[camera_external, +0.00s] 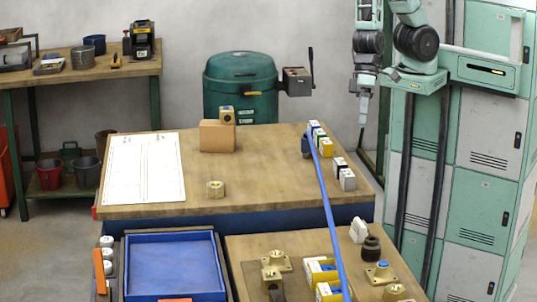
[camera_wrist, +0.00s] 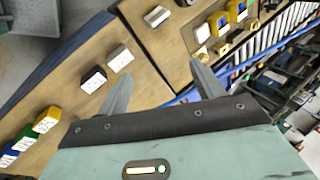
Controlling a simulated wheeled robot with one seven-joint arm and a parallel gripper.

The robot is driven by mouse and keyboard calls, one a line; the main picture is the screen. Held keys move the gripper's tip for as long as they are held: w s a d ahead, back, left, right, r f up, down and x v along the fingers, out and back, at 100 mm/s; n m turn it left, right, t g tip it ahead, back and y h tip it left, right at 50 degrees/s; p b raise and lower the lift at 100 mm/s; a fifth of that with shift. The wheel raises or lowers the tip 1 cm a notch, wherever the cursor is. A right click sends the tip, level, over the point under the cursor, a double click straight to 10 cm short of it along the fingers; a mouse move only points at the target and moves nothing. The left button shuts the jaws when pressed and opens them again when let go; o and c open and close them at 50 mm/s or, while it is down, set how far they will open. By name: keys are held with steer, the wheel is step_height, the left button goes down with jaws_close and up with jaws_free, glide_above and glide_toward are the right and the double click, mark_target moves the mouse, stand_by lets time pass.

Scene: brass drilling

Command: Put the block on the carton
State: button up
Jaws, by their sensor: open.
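The brown carton (camera_external: 217,136) stands at the back of the wooden table. In the wrist view the yellow (camera_wrist: 47,119), black (camera_wrist: 92,79) and grey (camera_wrist: 120,58) blocks lie left of the fingers. I cannot tell which block is meant. My gripper (camera_external: 363,110) is open and empty, raised right of the table; its fingers show in the wrist view (camera_wrist: 162,88).
A blue bar (camera_external: 327,195) slants across the table's right side. A white sheet (camera_external: 144,168) and a brass nut (camera_external: 215,188) lie on the table. A blue tray (camera_external: 175,265) and a bench with brass fittings (camera_external: 275,262) stand in front.

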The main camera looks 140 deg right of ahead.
steer(key=s+a+r+n+g, duration=0.2)
steer(key=s+a+r+n, duration=0.2)
steer(key=s+a+n, duration=0.5)
steer(key=s+a+r+n+g+h, duration=0.1)
steer(key=s+a+r+n+g, duration=0.1)
steer(key=s+a+r+n, duration=0.3)
steer(key=s+a+n, duration=0.3)
steer(key=s+n, duration=0.3)
steer(key=s, duration=0.1)
steer(key=shift+s+a+g, duration=0.25)
steer(key=shift+a+g, duration=0.05)
steer(key=shift+a, duration=0.05)
